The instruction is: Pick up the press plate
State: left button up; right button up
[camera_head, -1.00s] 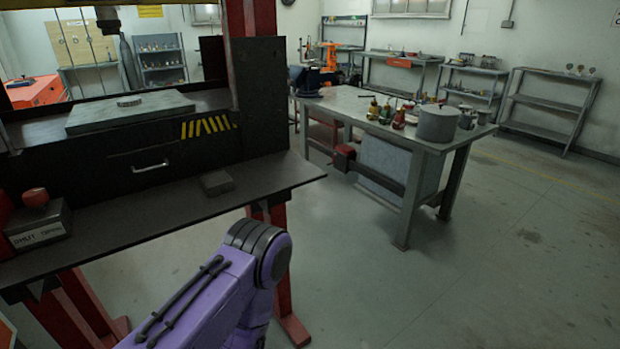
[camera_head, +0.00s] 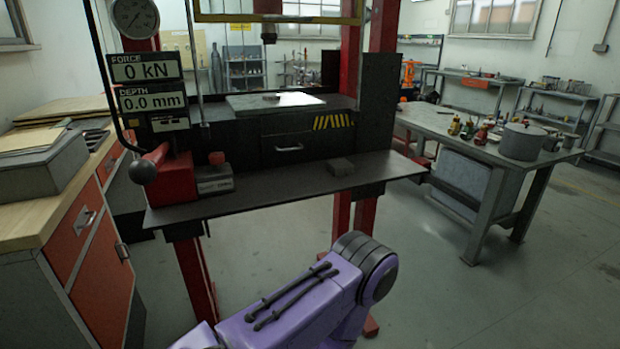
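A flat light-grey plate (camera_head: 240,104) lies on the bed of the press, with a small round piece (camera_head: 271,98) on top of it. A small dark-grey block (camera_head: 340,166) lies on the dark shelf (camera_head: 280,188) at the front of the press. I cannot tell from the picture which of these is called the press plate. Both are well apart from my purple arm, whose link shows low in the middle. Neither of my grippers is in view.
The press has red posts (camera_head: 345,215), a red lever box (camera_head: 166,180) and a force and depth readout (camera_head: 147,85). An orange-fronted cabinet (camera_head: 105,250) stands at the left. A grey workbench (camera_head: 450,140) with a pot (camera_head: 522,141) stands at the right. The floor at lower right is clear.

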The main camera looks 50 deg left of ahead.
aim_at(339, 168)
jog(key=z, duration=0.35)
jog(key=k, duration=0.1)
jog(key=u, duration=1.15)
